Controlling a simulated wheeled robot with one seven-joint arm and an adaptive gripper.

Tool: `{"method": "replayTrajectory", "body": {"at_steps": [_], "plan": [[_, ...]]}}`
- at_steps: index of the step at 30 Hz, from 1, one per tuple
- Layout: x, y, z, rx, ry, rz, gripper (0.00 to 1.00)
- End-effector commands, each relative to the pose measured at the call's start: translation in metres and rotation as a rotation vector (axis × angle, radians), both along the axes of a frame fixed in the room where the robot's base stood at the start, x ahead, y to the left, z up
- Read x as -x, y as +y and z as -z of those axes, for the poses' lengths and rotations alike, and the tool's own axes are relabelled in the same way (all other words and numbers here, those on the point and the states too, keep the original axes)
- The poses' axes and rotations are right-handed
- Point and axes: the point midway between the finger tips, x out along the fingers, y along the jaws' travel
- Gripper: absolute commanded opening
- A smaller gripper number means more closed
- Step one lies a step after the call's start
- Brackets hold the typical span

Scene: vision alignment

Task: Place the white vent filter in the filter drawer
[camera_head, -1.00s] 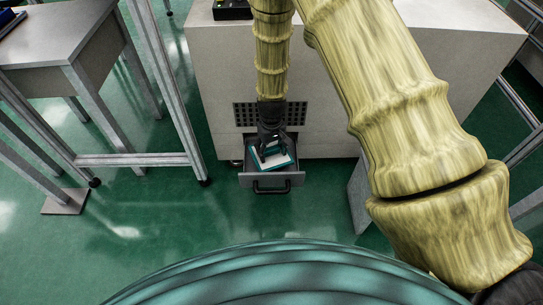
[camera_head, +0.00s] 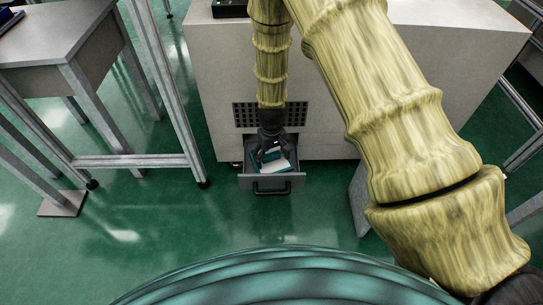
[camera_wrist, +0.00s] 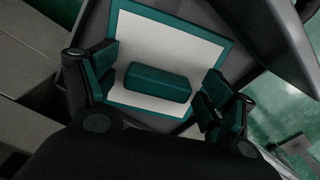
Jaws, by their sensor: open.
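The white vent filter is a flat white panel (camera_wrist: 205,47) with a teal rim and a raised teal block at its middle. In the head view the filter (camera_head: 282,165) lies within the pulled-out grey filter drawer (camera_head: 258,182), partly hidden by my gripper (camera_head: 271,152). It looks slightly turned to the drawer walls. In the wrist view my gripper (camera_wrist: 160,88) is open, its teal-padded fingers on either side of the block with gaps showing. Whether the filter lies flat on the drawer floor is hard to tell.
The drawer sits low in a large pale cabinet (camera_head: 330,60), under a dark vent grille (camera_head: 243,115). A grey metal table (camera_head: 60,40) and frame stand at the left. The green floor (camera_head: 200,225) in front of the drawer is clear.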

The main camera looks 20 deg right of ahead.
Motion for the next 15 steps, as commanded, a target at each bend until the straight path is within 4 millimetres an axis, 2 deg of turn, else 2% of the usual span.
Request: {"method": "replayTrajectory", "body": {"at_steps": [7,15], "plan": [[0.000,0.000,-0.002,0.000,-0.001,0.000,0.83],[-0.001,0.000,-0.047,0.000,-0.002,0.000,0.83]]}}
